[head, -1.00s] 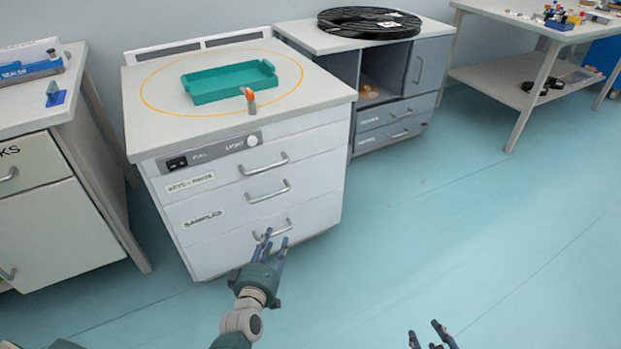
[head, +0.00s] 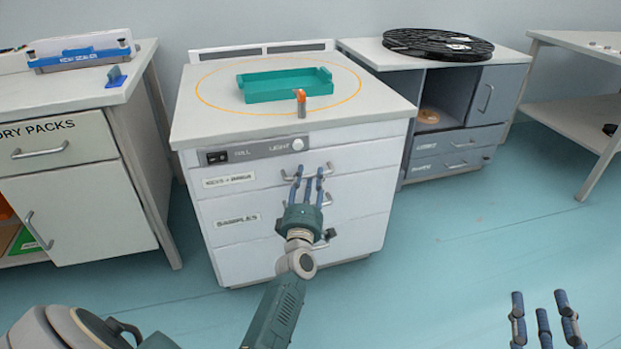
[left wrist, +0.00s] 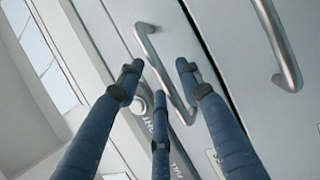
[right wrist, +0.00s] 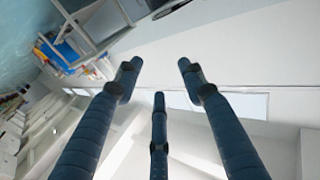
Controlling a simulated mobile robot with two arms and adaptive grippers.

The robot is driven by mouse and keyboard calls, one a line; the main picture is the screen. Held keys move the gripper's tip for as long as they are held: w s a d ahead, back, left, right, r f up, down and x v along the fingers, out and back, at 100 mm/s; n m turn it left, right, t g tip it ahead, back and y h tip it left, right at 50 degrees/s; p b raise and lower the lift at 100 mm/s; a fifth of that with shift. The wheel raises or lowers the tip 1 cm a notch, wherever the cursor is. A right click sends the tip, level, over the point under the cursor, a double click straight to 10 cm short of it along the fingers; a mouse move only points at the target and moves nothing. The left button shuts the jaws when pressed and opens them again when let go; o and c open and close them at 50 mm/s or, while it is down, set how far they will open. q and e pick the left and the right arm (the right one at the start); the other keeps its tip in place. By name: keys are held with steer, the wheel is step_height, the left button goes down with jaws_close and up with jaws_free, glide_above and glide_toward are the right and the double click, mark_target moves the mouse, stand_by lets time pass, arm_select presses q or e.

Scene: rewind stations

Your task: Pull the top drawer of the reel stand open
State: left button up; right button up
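A white drawer cabinet (head: 345,236) stands in the middle of the head view, with its drawers closed. Its top drawer (head: 364,157) has a label starting "KEYS" and a metal bar handle, which also shows in the left wrist view (left wrist: 165,75). My left gripper (head: 308,172) is open, with its fingertips at this handle. The handle runs between the spread fingers; contact is unclear. My right gripper (head: 540,300) is open and empty, low at the right, away from the furniture. A black reel (head: 438,44) lies on a grey cabinet (head: 482,135) with closed drawers, further right.
A teal tray (head: 288,92) and a small orange-topped item (head: 301,103) sit on the white cabinet. A lower drawer handle (head: 326,238) is near my left wrist. A cabinet (head: 75,195) stands at the left and a bench (head: 576,112) at the right. The floor (head: 450,270) at right is clear.

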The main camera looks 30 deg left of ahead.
arm_select(q)
steer(key=shift+x, duration=0.8)
arm_select(e)
steer(key=shift+a+r+t, duration=0.1)
steer(key=shift+r+t, duration=0.4)
steer(key=shift+r, duration=0.6)
arm_select(q)
jaws_close()
steer(key=shift+f, duration=0.1)
